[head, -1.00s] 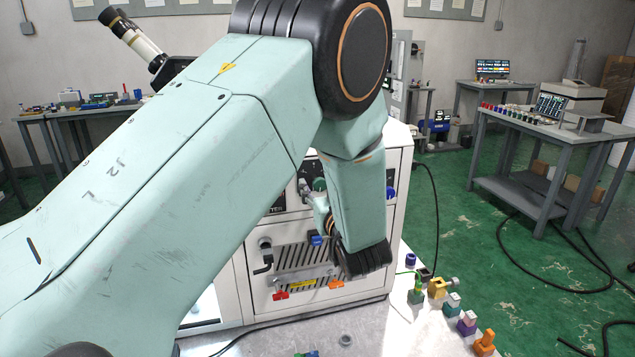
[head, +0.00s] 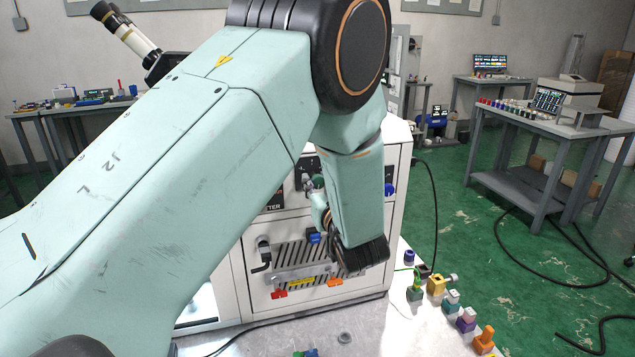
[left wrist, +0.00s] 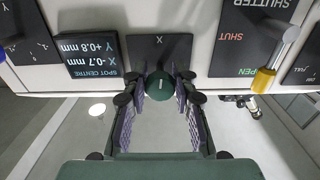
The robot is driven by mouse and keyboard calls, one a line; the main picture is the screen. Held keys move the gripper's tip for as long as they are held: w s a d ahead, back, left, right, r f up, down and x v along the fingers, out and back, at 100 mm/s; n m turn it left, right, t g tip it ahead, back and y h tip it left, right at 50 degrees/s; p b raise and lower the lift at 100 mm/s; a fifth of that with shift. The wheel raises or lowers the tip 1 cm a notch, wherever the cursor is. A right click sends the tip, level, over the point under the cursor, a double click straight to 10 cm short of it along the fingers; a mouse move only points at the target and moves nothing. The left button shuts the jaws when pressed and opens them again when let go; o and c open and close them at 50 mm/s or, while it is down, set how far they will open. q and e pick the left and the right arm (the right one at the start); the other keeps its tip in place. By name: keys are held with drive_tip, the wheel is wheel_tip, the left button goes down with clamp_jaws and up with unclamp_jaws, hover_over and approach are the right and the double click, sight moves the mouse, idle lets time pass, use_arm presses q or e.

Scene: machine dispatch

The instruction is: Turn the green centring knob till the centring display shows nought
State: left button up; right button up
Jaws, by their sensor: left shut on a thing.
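The green centring knob (left wrist: 161,85) sits on a dark plate marked X on the machine's front, in the left wrist view. My left gripper (left wrist: 160,92) is shut on it, one finger on each side. In the head view my left gripper (head: 314,188) is small at the machine's front, partly hidden by my own arm. The centring display (left wrist: 88,56) stands beside the knob, upside down in the wrist view. It reads X -0.7 mm and Y +0.8 mm. My right gripper is not in view.
A shutter plate (left wrist: 248,38) with a yellow-tipped lever (left wrist: 270,70) lies right of the knob in the wrist view. Several coloured parts, including an orange one (head: 484,341), stand on the white surface at the machine's right. A black cable (head: 434,210) runs down there.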

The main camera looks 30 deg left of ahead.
use_arm(q)
drive_tip(key=shift+r, duration=0.1)
drive_tip(key=shift+c, duration=0.7)
clamp_jaws()
drive_tip(key=n+b, duration=0.3)
drive_tip(key=n, duration=0.1)
drive_tip(key=shift+w+d+r+n+b, duration=0.1)
drive_tip(key=shift+n+b, duration=1.95)
drive_tip(key=shift+n, duration=0.35)
